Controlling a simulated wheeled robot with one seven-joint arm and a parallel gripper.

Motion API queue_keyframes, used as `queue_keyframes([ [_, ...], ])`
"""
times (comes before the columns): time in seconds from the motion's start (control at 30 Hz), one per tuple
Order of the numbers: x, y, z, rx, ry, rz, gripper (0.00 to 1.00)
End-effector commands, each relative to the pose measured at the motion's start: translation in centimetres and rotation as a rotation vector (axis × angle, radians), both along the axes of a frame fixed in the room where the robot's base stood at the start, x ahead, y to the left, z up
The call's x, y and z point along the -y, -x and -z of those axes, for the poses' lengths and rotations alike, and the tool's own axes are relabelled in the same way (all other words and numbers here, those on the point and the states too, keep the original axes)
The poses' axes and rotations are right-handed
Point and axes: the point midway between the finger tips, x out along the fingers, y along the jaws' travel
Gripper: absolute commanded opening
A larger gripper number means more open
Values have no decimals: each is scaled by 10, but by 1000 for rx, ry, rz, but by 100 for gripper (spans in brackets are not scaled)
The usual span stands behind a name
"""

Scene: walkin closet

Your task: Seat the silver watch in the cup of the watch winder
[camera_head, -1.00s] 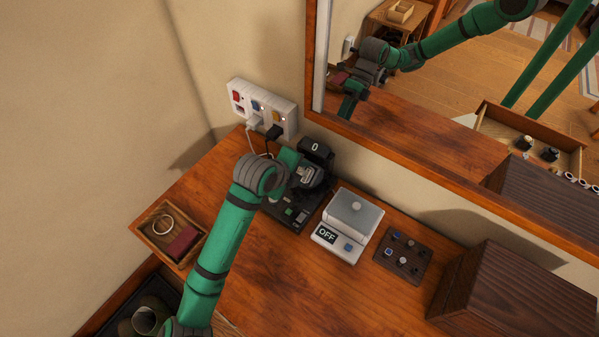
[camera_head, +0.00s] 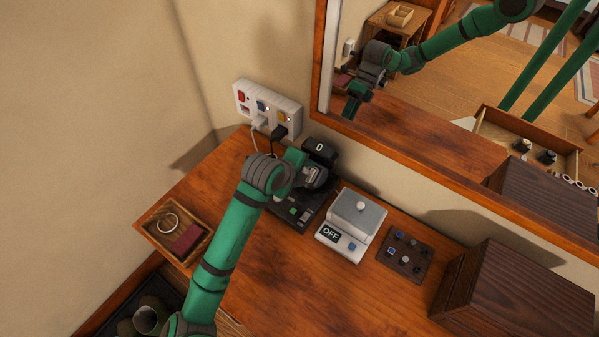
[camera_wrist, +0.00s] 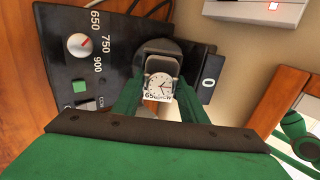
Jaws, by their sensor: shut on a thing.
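The silver watch (camera_wrist: 158,86), with a white round face, sits between the two green fingers of my gripper (camera_wrist: 161,93) in the wrist view. My gripper is shut on it. The watch winder (camera_wrist: 82,62) is black, with a speed dial, a green button and a "0" plate. Its dark round cup (camera_wrist: 152,47) is right behind the watch; the watch and fingers hide part of it. I cannot tell how deep the watch sits in the cup. In the head view my gripper (camera_head: 303,168) is at the winder (camera_head: 293,214), its fingertips partly hidden.
A power strip (camera_head: 268,108) with plugged cables is on the wall behind the winder. A white scale reading OFF (camera_head: 339,247), a dark pad with small items (camera_head: 405,270) and a dark wooden box (camera_head: 500,295) stand to the right. A wooden tray (camera_head: 150,232) is at left.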

Motion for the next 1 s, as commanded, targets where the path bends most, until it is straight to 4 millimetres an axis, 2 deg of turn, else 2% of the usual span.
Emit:
queue_keyframes([
  [0.03,7,-4,11,-9,0,1,46],
  [0.1,9,-4,12,-10,-2,1,61],
  [0.47,11,-3,10,-13,-9,2,61],
  [0.57,5,4,0,-10,-8,2,61],
  [0.8,-28,35,-47,12,11,1,61],
  [1.0,-47,56,-77,26,18,-2,61],
])
